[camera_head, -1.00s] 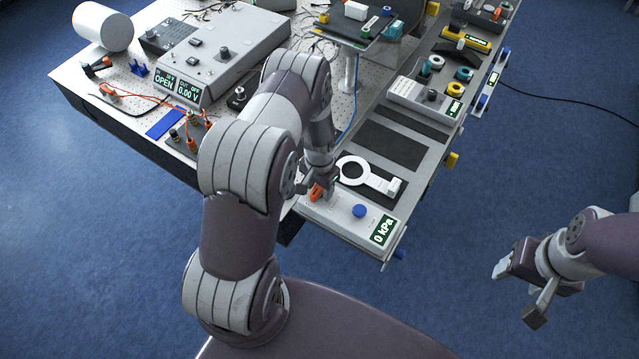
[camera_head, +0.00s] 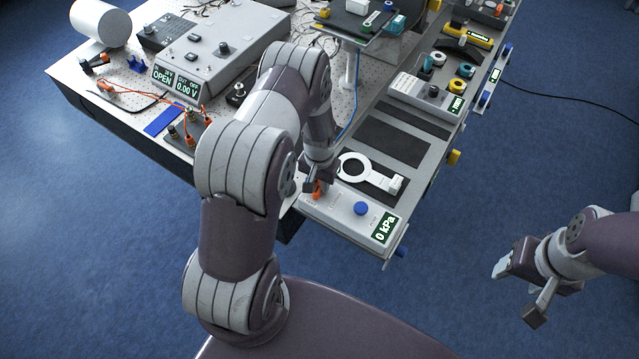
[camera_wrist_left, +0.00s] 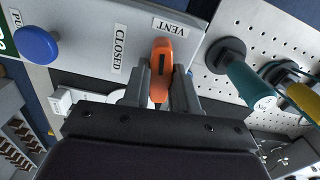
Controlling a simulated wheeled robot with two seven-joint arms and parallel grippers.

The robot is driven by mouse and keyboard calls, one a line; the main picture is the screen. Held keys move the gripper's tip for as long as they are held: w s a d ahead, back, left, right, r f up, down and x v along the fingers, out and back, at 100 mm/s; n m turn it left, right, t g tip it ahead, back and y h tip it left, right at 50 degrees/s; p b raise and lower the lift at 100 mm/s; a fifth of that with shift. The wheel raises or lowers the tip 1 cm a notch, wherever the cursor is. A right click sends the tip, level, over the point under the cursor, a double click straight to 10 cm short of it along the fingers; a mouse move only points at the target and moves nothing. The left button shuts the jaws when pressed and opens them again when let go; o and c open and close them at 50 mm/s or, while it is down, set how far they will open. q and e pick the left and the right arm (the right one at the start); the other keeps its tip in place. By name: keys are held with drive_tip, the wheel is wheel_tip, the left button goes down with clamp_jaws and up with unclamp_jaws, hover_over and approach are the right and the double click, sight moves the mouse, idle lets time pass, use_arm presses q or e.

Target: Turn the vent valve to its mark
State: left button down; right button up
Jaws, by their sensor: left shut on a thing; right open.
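The orange vent valve handle (camera_wrist_left: 161,72) sits on the light grey pump box (camera_head: 342,212), near the printed labels VENT and CLOSED in the left wrist view. In that view the handle points up toward the VENT label. My left gripper (camera_wrist_left: 161,88) is shut on the handle, one finger on each side. In the head view my left gripper (camera_head: 318,186) covers most of the handle (camera_head: 319,193). My right gripper (camera_head: 519,283) is open and empty, over the floor at the right.
A blue knob (camera_head: 361,208) and a display (camera_head: 384,228) reading 0 kPa are on the same box. A white ring-shaped part (camera_head: 355,166) lies just behind it. A power supply box (camera_head: 220,55) stands at the back left.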

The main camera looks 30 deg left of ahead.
use_arm(q)
drive_tip(key=n, duration=0.1)
drive_tip(key=n+b, duration=0.2)
drive_tip(key=shift+s+f+n, duration=0.1)
drive_tip(key=shift+f+n, duration=0.15)
drive_tip(key=shift+n, duration=0.15)
drive_tip(key=n+b, duration=0.1)
drive_tip(key=n, duration=0.3)
drive_tip(key=shift+n+b, duration=0.3)
drive_tip(key=shift+b, duration=0.1)
drive_tip(key=n+b, duration=0.1)
drive_tip(key=n, duration=0.2)
drive_tip(key=shift+s+r+n+b, duration=0.1)
drive_tip(key=shift+n+b, duration=0.4)
drive_tip(key=shift+n, duration=1.5)
drive_tip(key=c, duration=0.9)
unclamp_jaws()
drive_tip(key=shift+r, duration=0.2)
